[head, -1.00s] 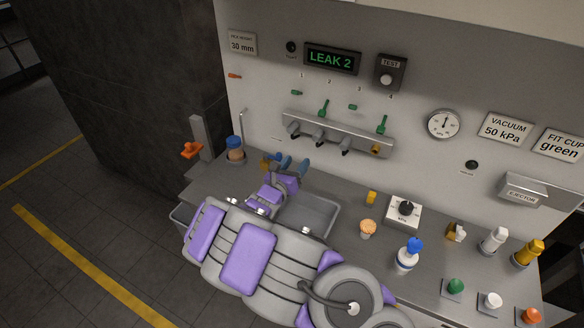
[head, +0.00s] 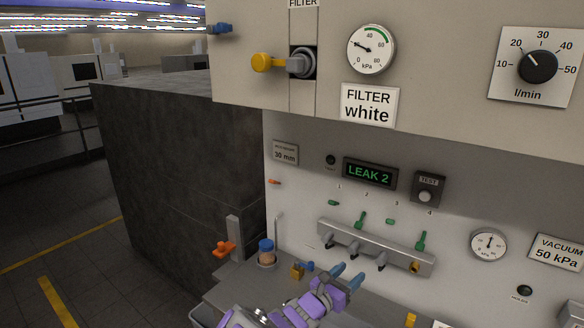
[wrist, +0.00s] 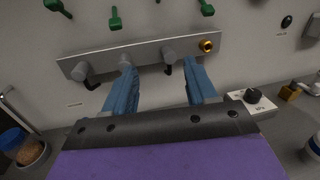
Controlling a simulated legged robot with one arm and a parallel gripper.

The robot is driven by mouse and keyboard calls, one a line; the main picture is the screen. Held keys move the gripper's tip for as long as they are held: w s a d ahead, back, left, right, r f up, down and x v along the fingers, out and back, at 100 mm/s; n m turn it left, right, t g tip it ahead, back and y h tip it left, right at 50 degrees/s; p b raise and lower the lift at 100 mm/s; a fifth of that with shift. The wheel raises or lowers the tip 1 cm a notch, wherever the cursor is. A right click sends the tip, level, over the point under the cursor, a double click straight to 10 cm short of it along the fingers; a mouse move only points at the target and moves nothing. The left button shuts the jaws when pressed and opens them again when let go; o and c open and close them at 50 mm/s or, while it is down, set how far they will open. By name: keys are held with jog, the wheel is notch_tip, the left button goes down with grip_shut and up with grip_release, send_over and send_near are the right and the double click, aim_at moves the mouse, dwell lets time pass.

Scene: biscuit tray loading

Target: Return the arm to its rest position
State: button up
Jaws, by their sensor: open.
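My gripper (head: 347,276) is open, with its two blue fingers apart and nothing between them. In the head view it is above the bench in front of the wall, below the grey manifold bar (head: 375,247). In the wrist view the gripper (wrist: 160,88) points at the same bar (wrist: 140,57), its fingertips overlapping the lower part of the bar in the picture. I cannot tell whether they touch it. Only the purple and grey end of my arm shows in the head view; the rest is below the frame.
Green levers (head: 360,220) sit above the bar. A display (head: 369,173) reads "LEAK 2". A dial block (wrist: 251,98) stands at the right in the wrist view.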

jog(key=s+d+r+m+g+h, duration=0.3)
jog(key=s+d+r+m+g, duration=0.4)
jog(key=s+d+m, duration=0.3)
jog(key=s+d+m+g+y+b, duration=0.1)
jog(key=s+d+m+g, duration=0.25)
jog(key=s, duration=0.35)
jog(key=s+d+m+g+y+b, duration=0.1)
jog(key=s+d+m+g, duration=0.3)
jog(key=s, duration=0.3)
jog(key=s+a+f+m+g+y+b, duration=0.1)
jog(key=s+a+f+m+y, duration=0.2)
jog(key=s, duration=0.4)
jog(key=s+a+f+m+y, duration=0.1)
jog(key=s+a+m+y, duration=0.35)
jog(key=s, duration=0.35)
jog(key=s+a+f+m+y, duration=0.1)
jog(key=s+a+y, duration=0.2)
jog(key=a, duration=0.3)
jog(key=s+a+f+m+y+b, duration=0.1)
jog(key=s+a+y, duration=0.2)
jog(key=a, duration=0.3)
jog(key=shift+s+a+m+t+y, duration=0.15)
jog(key=shift+s+m+t+y, duration=0.25)
jog(key=shift+s, duration=0.25)
jog(key=shift+f, duration=0.1)
jog(key=shift+c, duration=0.4)
